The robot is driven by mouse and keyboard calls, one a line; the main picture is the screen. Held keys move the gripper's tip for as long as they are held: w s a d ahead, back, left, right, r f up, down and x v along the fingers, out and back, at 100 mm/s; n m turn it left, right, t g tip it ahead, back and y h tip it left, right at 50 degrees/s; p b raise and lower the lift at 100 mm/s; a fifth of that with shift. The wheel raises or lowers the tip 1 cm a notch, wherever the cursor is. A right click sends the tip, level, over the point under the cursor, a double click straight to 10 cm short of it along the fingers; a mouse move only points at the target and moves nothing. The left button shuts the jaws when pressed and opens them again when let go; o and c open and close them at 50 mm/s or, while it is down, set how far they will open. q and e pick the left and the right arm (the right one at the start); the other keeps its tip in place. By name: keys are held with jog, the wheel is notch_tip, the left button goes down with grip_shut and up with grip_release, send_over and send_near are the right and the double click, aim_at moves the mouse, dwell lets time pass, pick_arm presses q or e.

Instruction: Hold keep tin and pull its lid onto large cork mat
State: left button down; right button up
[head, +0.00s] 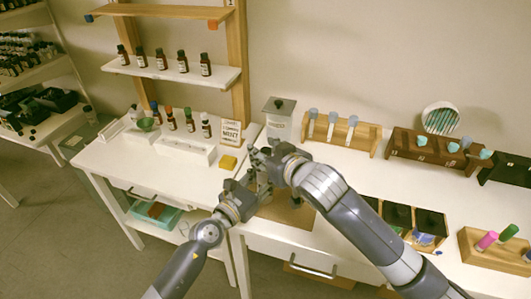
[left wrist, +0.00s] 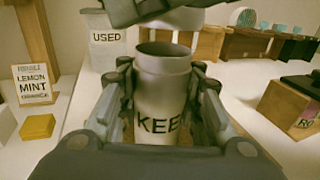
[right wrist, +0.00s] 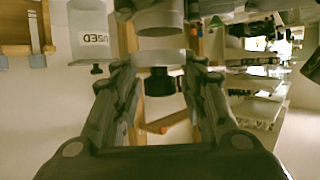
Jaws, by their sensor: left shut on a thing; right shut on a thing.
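The keep tin (left wrist: 163,92) is a pale cylinder marked KEEP, standing upright with its mouth open in the left wrist view. My left gripper (head: 250,184) is shut around its sides. Its lid (right wrist: 158,57), a pale disc with a dark knob, is off the tin with a gap between them in the right wrist view. The large cork mat (head: 290,213) lies on the table below the grippers, partly hidden by my arms. In the head view the tin is mostly hidden.
A lidded tin marked USED (head: 277,122) stands behind the grippers and shows in the left wrist view (left wrist: 105,50). A yellow block (head: 228,162) and a Lemon Mint card (head: 231,133) are to the left. Wooden racks (head: 340,135) stand at the back; dark-topped boxes (head: 398,215) are right.

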aim_at(265, 149)
jog(key=shift+r, duration=1.8)
pick_arm(q)
jog(key=c, duration=1)
grip_release()
jog(key=shift+c, duration=0.2)
